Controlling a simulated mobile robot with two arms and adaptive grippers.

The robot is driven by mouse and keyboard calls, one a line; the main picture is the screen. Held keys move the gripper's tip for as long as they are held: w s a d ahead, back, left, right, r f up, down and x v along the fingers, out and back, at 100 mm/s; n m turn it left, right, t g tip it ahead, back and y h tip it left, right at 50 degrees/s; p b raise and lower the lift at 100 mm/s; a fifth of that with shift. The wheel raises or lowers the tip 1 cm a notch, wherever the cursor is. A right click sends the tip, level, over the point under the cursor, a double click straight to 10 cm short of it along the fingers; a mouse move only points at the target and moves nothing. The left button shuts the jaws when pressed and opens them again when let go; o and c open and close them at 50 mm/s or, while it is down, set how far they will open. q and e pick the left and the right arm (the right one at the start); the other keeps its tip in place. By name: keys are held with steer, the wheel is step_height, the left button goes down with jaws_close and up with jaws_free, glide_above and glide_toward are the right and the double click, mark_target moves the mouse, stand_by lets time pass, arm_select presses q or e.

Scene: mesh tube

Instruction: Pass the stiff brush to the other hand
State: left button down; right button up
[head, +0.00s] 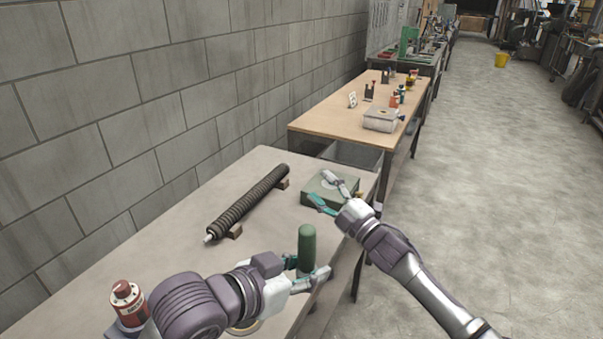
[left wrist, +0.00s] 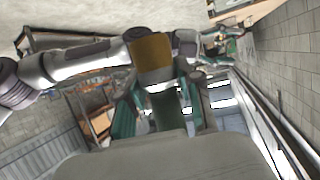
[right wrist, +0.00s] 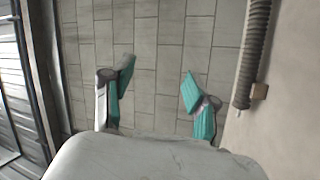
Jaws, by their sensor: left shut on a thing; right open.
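The stiff brush shows in the head view as an upright dark green handle (head: 307,246), above the table's right edge. My left gripper (head: 311,274) is shut around its lower part. In the left wrist view the green handle (left wrist: 167,105) lies between the teal fingers (left wrist: 163,112), with a brown-yellow block (left wrist: 152,56) at its far end, seemingly the bristles. That end is hidden in the head view. My right gripper (head: 328,190) is open and empty, farther along the table, in front of a green box. Its spread fingers (right wrist: 158,82) hold nothing in the right wrist view.
A dark ribbed tube (head: 248,203) lies on small wooden blocks (head: 235,232) near the wall; it also shows in the right wrist view (right wrist: 254,50). The green box (head: 322,193) stands at the table's far end. A red-brown container (head: 129,304) is at lower left. Clear floor (head: 480,180) lies right.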

steer(key=s+a+r+n+g+y, duration=0.2)
steer(key=s+a+r+n+g, duration=0.5)
steer(key=s+r+n+g, duration=0.3)
steer(key=s+a+r+n+g+y, duration=0.1)
steer(key=s+a+r+n+g, duration=0.6)
steer(key=r+n+g, duration=0.4)
steer(key=s+a+n+h, duration=0.1)
steer(key=s+n+h, duration=0.2)
steer(key=s+n, duration=0.1)
arm_select(q)
steer(key=shift+s, duration=0.1)
arm_select(e)
steer(key=n+t+h, duration=0.4)
steer(key=t+h, duration=0.3)
steer(key=h, duration=0.9)
glide_toward(302, 243)
steer(key=shift+w+r, duration=0.2)
steer(key=shift+w, duration=0.55)
steer(key=shift+d+f, duration=0.1)
steer(key=shift+f, duration=0.15)
step_height(302, 243, down, 11)
steer(key=shift+f, duration=0.15)
